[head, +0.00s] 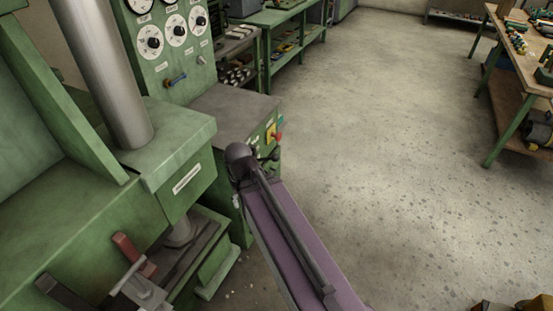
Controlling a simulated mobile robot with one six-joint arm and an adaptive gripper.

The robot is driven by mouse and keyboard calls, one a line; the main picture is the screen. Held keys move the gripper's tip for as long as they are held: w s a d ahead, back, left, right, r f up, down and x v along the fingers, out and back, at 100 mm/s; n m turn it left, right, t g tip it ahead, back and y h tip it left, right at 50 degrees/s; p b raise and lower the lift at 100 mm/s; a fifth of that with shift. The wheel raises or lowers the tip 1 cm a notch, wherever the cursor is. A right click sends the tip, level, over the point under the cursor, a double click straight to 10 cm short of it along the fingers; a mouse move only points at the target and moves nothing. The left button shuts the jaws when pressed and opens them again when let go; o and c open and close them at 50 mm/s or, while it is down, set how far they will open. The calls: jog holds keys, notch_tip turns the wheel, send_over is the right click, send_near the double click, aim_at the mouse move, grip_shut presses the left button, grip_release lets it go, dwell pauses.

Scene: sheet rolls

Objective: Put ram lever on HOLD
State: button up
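A green press machine (60,215) fills the left side, with a thick steel column (100,70). I cannot tell for sure which handle is the ram lever, and no HOLD mark is readable. A red handle (133,254) and a black handle (62,293) stick out at the lower left. My arm reaches up from the bottom middle; my gripper cannot be made out.
A red knob on a yellow plate (271,131) is on the low cabinet (234,108). A green bench (275,17) stands behind. A wooden workbench (520,65) with tools is at the right. The concrete floor (400,150) between is clear.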

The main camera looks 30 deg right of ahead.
jog(key=o, duration=0.3)
jog(key=w+d+f+m+y+b, duration=0.3)
jog(key=w+f+m+y+b, duration=0.2)
jog(key=w+f+m+b, duration=0.4)
jog(key=m+t+y+b, duration=1)
jog(key=m+b, duration=0.6)
jog(key=b, duration=0.8)
send_near(275, 158)
jog(key=s+d+f, duration=0.1)
jog(key=d+f, duration=0.1)
jog(key=d, duration=0.1)
jog(key=shift+s+d+r+t+h, duration=0.2)
jog(key=shift+d+t+h, duration=0.1)
jog(key=shift+t, duration=0.1)
jog(key=shift+a, duration=0.15)
jog(key=x, duration=1.3)
jog(key=shift+w+a, duration=0.25)
jog(key=shift+w, duration=0.05)
